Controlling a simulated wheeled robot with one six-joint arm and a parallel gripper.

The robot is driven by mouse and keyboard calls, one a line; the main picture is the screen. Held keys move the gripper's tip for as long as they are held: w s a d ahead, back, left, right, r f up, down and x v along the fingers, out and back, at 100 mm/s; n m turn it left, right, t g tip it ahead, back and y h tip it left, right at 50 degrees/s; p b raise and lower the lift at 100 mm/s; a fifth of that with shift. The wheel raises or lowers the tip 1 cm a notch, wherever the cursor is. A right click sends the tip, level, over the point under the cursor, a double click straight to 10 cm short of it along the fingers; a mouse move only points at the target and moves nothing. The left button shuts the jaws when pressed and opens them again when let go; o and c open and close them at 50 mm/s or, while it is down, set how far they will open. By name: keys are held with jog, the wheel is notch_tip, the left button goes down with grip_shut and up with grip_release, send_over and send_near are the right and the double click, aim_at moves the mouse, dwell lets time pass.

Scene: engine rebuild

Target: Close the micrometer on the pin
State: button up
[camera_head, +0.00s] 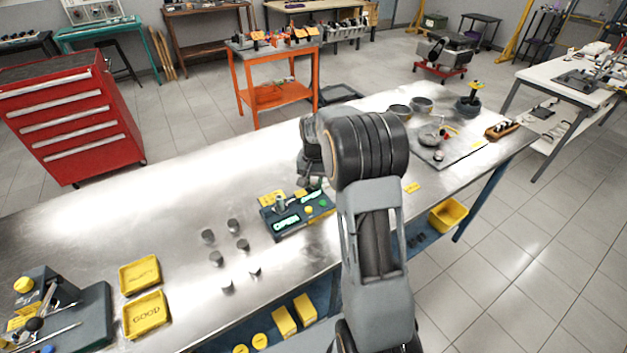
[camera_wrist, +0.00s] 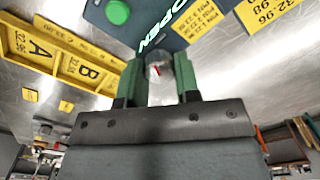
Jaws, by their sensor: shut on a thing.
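The micrometer station (camera_head: 290,228) is a dark block on the steel bench, with lit green lettering and yellow and green buttons; its display reads OPEN in the wrist view (camera_wrist: 165,28). A small grey upright piece (camera_head: 281,203) stands on the station's left part. My gripper (camera_wrist: 158,72) has green fingers shut on a short grey metal cylinder (camera_wrist: 157,62), which looks like a pin, close beside the station. In the head view my arm hides most of the gripper and the held cylinder. I cannot tell whether the cylinder touches the station.
Several grey pins (camera_head: 233,226) stand on the bench left of the station. Yellow trays (camera_head: 146,314) sit further left, one marked GOOD. Yellow labels (camera_wrist: 197,17) lie by the station. A yellow strip marked A and B (camera_wrist: 62,60) shows in the wrist view. The bench's back left is clear.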

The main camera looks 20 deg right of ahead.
jog(key=shift+c, duration=0.8)
jog(key=shift+n, duration=0.4)
jog(key=n+b, duration=0.1)
jog(key=n, duration=0.3)
jog(key=shift+n, duration=0.4)
jog(key=n, duration=0.6)
jog(key=shift+a, duration=0.1)
jog(key=n+b, duration=0.1)
jog(key=n, duration=0.5)
jog(key=shift+n, duration=0.4)
jog(key=n, duration=0.5)
jog(key=shift+n, duration=0.5)
jog(key=o, duration=0.9)
